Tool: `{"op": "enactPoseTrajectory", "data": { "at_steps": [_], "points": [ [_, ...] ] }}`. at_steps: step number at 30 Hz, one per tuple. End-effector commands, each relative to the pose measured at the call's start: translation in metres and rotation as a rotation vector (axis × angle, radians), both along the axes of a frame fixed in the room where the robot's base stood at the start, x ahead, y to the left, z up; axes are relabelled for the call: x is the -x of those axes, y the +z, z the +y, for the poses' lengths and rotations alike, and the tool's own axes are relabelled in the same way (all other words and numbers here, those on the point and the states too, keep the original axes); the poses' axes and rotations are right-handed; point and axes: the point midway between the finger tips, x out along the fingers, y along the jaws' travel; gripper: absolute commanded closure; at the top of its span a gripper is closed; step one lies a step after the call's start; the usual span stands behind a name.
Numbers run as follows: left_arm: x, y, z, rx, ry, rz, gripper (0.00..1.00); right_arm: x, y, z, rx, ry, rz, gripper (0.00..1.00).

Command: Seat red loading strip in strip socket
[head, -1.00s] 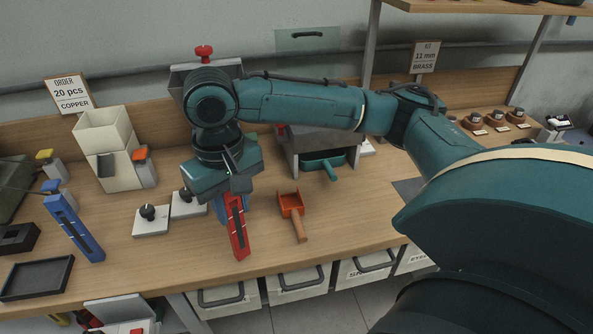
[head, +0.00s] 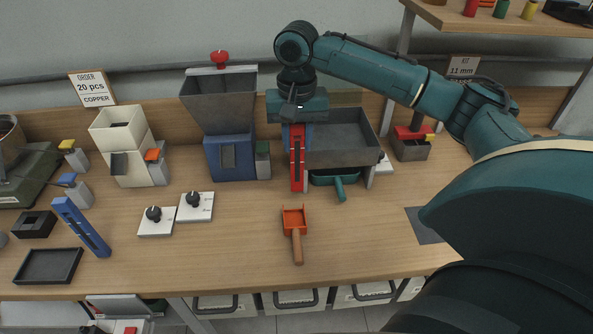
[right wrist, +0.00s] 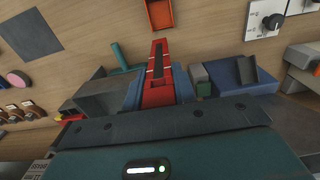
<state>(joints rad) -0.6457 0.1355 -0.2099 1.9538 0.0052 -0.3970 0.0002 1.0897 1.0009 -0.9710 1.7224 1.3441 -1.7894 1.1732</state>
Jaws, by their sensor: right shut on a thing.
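The red loading strip (head: 298,165) hangs upright in my right gripper (head: 297,138), which is shut on its upper part. In the head view it is in front of the gap between the blue hopper machine and the grey bin. In the right wrist view the red strip (right wrist: 158,72) stands out between the two blue fingers of my right gripper (right wrist: 158,92). I cannot tell for sure which thing is the strip socket; a black block with an opening (head: 34,224) sits at the left of the bench. My left gripper is not in view.
The blue machine with a grey hopper (head: 219,102) is left of the strip; the grey bin (head: 343,140) and teal scoop (head: 340,186) are right. An orange scoop (head: 294,219) lies in front. A blue strip (head: 82,228) and black tray (head: 48,267) are left. The front middle is mostly clear.

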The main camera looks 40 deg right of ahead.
Motion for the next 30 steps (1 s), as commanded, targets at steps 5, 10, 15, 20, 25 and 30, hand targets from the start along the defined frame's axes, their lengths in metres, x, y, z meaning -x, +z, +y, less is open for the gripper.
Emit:
{"op": "enactPoseTrajectory", "data": {
  "at_steps": [5, 10, 15, 20, 25, 30],
  "points": [
    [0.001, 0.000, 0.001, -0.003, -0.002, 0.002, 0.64, 0.000, -0.023, 0.000, 0.001, 0.000, -0.001, 1.00],
    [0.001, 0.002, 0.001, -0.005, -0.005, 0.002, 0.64, 0.000, -0.043, 0.000, -0.001, 0.001, 0.001, 1.00],
    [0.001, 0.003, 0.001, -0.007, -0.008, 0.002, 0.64, 0.000, -0.061, 0.000, -0.001, 0.002, -0.003, 1.00],
    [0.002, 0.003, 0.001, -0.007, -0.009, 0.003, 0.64, 0.000, -0.063, 0.001, -0.001, 0.003, -0.003, 1.00],
    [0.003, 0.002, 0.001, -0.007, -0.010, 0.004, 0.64, 0.000, -0.064, 0.001, -0.001, 0.003, -0.002, 1.00],
    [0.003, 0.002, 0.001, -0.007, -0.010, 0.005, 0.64, 0.000, -0.066, 0.001, -0.001, 0.003, -0.002, 0.64]
  ]
}}
